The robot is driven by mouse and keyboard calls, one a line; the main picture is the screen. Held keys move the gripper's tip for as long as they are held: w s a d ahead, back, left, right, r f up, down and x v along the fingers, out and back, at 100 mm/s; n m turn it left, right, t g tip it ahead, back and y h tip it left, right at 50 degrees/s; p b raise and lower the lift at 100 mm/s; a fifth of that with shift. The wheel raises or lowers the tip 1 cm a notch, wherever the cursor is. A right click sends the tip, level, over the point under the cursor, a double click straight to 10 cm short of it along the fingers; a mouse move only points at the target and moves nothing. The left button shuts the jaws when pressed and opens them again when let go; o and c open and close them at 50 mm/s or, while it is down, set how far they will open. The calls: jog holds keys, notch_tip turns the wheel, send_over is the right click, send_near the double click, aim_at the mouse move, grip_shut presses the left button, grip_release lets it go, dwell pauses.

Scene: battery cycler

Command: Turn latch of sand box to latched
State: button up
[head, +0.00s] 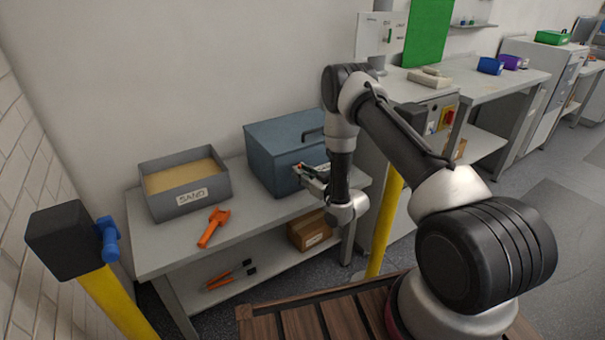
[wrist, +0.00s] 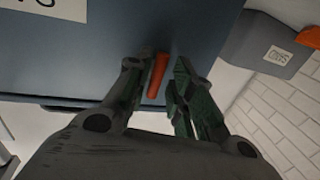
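The blue-grey lidded box (head: 268,150) stands on the left bench, its lid down. In the wrist view its dark blue front (wrist: 120,55) fills the upper left, with a partly cut-off white label. An orange latch handle (wrist: 157,76) shows on that front, slightly tilted. My gripper (wrist: 163,92) is open, with one finger on each side of the orange handle. The left finger is very close to the handle; contact cannot be told.
An open grey bin labelled SAND (head: 187,200) stands left of the box, with an orange tool (head: 214,227) before it. A cardboard box (head: 310,231) and orange-handled pliers (head: 230,276) lie on the lower shelf. Yellow posts (head: 386,222) stand nearby.

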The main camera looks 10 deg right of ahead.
jog(key=shift+o, duration=0.5)
jog(key=v, duration=1.2)
jog(key=shift+a+f, duration=0.1)
